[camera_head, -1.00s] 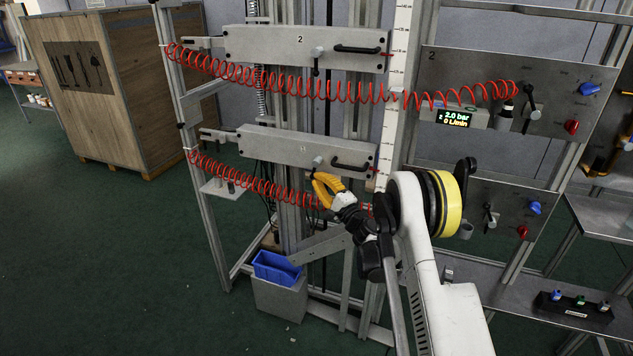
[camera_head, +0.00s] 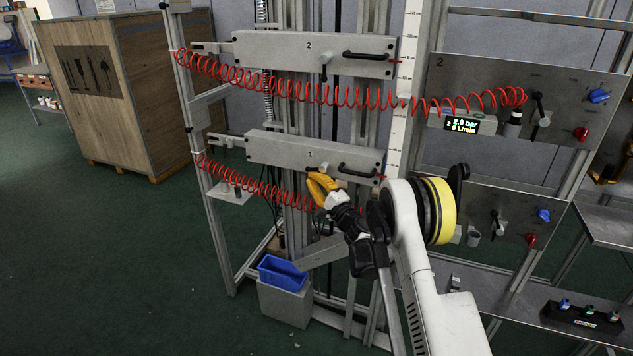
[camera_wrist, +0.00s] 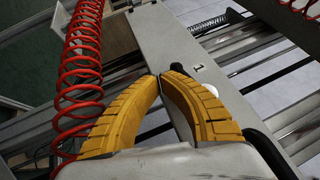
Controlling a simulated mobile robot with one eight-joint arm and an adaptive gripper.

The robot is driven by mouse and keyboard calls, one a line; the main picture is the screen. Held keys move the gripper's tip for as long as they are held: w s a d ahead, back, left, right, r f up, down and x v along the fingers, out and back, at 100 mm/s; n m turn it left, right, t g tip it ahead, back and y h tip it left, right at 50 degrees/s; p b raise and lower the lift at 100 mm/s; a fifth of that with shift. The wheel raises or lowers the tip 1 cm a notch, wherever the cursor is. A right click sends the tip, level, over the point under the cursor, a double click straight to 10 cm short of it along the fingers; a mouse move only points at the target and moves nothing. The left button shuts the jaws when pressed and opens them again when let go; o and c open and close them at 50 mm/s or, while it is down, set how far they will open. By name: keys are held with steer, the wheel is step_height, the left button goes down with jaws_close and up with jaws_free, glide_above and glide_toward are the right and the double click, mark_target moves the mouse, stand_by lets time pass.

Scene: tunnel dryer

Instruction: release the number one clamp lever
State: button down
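The number 1 grey clamp plate (camera_head: 275,151) is on the lower part of the frame, and it also shows in the wrist view (camera_wrist: 185,45). Its pale lever hub (camera_head: 324,167) is just above my fingers and shows as a white knob (camera_wrist: 212,91) right of my fingertips in the wrist view. The lever arm itself is mostly hidden behind my yellow fingers. My gripper (camera_head: 312,177) is at the plate's lower edge, by the hub. In the wrist view the fingertips (camera_wrist: 161,77) come together, with nothing clearly seen between them.
A black bar handle (camera_head: 356,171) is on the plate, right of the hub. A red coiled hose (camera_head: 245,184) runs close left of my gripper. Plate 2 (camera_head: 285,53) with its lever (camera_head: 324,66) is above. A blue bin (camera_head: 281,271) stands below.

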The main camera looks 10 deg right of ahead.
steer(key=shift+w+a+r, duration=0.1)
steer(key=shift+w+a, duration=0.05)
steer(key=shift+w+a+r+m+t, duration=0.1)
steer(key=shift+a+r+m+t, duration=0.1)
steer(key=shift+m+t, duration=0.45)
steer(key=shift+w+r, duration=0.1)
steer(key=shift+r, duration=0.25)
steer(key=shift+a+r, duration=0.1)
